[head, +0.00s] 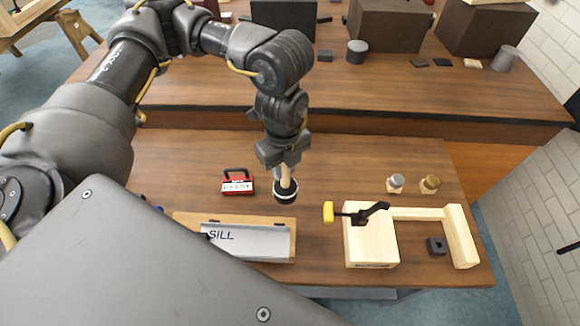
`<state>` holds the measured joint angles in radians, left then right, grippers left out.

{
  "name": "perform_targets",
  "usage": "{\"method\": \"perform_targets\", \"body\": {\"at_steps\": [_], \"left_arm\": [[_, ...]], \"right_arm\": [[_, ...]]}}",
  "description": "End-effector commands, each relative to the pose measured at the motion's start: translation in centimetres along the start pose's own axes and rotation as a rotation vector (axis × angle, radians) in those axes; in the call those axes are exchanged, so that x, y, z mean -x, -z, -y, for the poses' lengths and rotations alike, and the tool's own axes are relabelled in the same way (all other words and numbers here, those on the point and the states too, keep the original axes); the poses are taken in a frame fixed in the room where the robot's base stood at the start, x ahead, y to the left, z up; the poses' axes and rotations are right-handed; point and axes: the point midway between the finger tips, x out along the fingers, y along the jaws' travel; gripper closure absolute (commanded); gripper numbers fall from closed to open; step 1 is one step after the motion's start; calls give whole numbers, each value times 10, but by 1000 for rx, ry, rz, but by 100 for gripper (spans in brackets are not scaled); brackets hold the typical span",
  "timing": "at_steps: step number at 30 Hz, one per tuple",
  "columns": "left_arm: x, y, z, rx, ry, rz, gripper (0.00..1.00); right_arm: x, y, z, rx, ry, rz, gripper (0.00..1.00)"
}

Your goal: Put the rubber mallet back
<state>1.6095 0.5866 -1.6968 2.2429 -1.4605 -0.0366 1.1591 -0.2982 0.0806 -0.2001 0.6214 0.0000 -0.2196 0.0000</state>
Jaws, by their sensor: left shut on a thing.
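My left gripper (285,162) points down over the middle of the front table and is shut on the handle of the rubber mallet (287,189). The mallet hangs roughly upright, head down. A short piece of pale wooden handle shows below the fingers. The head is black with a white band. I cannot tell whether the head touches the table or hangs just above it. The upper part of the handle is hidden by the gripper. My right gripper is not in view.
A red padlock-like item (238,184) lies left of the mallet. A metal plate marked SILL (250,240) on a wooden board is in front. Two small knobs (396,182) (430,183) stand farther right. Dark boxes (390,25) line the raised back surface.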

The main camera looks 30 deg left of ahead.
Motion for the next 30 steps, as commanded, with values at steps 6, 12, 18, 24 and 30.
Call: {"method": "perform_targets", "body": {"at_steps": [6, 12, 18, 24, 30], "left_arm": [[-34, -36, 33, 10, -6, -3, 100], [-61, -52, 49, 5, -2, -1, 100], [-67, -56, 54, -1, 2, 0, 100], [-83, -59, 56, 3, -4, -3, 100], [-102, -60, 57, 1, -1, -1, 100]], "right_arm": [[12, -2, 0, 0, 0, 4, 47], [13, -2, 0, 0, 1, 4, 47], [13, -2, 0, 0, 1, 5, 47], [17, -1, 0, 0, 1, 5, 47], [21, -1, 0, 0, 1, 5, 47]]}}
